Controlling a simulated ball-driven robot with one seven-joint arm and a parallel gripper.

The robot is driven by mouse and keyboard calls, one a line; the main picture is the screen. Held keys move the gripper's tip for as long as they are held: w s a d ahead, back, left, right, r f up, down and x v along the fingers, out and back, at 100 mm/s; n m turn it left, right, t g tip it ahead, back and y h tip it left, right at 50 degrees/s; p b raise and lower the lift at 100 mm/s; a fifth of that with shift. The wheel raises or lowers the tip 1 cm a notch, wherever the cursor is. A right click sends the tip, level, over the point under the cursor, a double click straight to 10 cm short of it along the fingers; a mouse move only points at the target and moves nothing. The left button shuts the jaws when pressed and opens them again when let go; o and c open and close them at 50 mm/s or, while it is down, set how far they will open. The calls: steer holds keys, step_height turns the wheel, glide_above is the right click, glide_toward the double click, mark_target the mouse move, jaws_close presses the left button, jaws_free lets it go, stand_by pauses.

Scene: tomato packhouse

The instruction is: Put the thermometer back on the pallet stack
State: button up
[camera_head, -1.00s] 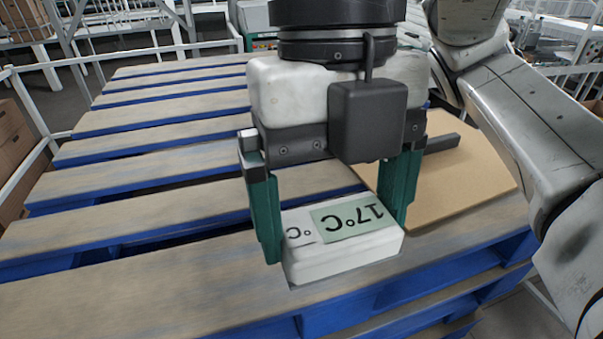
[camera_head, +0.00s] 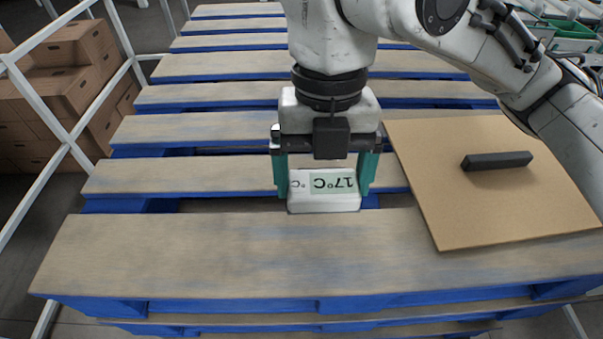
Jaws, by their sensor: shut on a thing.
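The thermometer (camera_head: 323,203) is a white box with a pale green display that reads 17°C, upside down in the picture. My gripper (camera_head: 325,180) is shut on it, with one green finger at its left side and the other at its right. The thermometer is over the pallet stack (camera_head: 200,258), near the inner edge of the front slat. I cannot tell whether its underside touches the slat. The pallet stack has worn wooden top slats and blue sides.
A brown board (camera_head: 440,205) with a dark bar (camera_head: 497,161) on it lies on the right of the stack. The front slat is clear at left and middle. White railing (camera_head: 62,133) and cardboard boxes (camera_head: 75,70) stand at the left.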

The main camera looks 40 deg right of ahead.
mark_target(303, 182)
steer(key=w+f, duration=0.3)
steer(key=f, duration=0.2)
steer(key=shift+w, duration=0.35)
steer(key=shift+w+f+p, duration=0.15)
steer(key=shift+f, duration=0.75)
steer(key=shift+w+f+p, duration=0.1)
steer(key=shift+f+p, duration=0.05)
steer(key=shift+f, duration=0.7)
steer(key=shift+f, duration=0.15)
steer(key=o, duration=0.9)
steer(key=shift+c, duration=0.2)
step_height(303, 182, up, 12)
steer(key=w, duration=0.1)
steer(key=shift+w+d, duration=0.25)
steer(key=shift+d, duration=0.2)
